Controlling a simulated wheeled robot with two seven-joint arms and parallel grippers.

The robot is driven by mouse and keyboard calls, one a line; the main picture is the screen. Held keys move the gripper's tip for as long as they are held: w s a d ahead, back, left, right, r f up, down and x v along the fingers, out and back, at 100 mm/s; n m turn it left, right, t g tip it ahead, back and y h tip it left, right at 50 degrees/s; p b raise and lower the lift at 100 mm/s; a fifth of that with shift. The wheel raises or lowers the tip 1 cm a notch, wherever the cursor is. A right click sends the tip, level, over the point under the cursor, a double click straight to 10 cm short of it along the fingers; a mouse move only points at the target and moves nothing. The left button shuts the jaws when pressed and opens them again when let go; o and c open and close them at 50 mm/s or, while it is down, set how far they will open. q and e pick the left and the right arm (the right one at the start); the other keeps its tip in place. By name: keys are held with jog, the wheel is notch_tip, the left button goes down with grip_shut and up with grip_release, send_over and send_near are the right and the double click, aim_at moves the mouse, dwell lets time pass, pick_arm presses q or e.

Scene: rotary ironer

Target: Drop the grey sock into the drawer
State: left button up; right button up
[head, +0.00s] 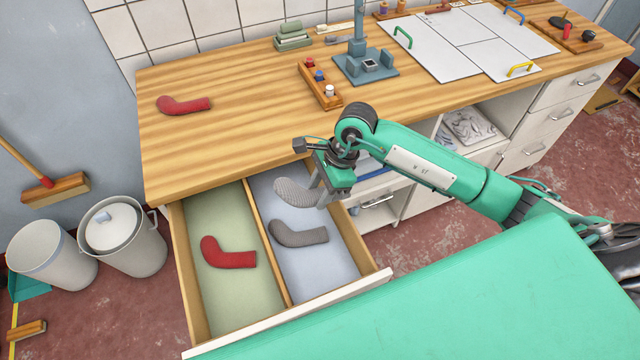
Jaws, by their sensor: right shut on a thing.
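My right gripper (324,194) is shut on a grey sock (294,191), which sticks out to the left from the fingers. The gripper and sock are above the back part of the right compartment of the open drawer (370,282). Whether the sock touches anything below is hard to tell. A second, darker grey sock (298,234) lies in that blue-lined right compartment. A red sock (228,254) lies in the green-lined left compartment. My left gripper is not in view.
A wooden divider (268,243) splits the drawer. Another red sock (184,105) lies on the wooden worktop (230,135). A small rack (320,86) and a blue-grey stand (366,66) are further right. Two bins (135,251) stand on the floor left of the drawer.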

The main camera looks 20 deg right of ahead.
jog(key=o, duration=1)
jog(key=shift+d+r, duration=0.15)
jog(key=shift+r, duration=0.1)
jog(key=b+v, duration=0.3)
jog(key=v, duration=1)
jog(key=shift+r, duration=0.1)
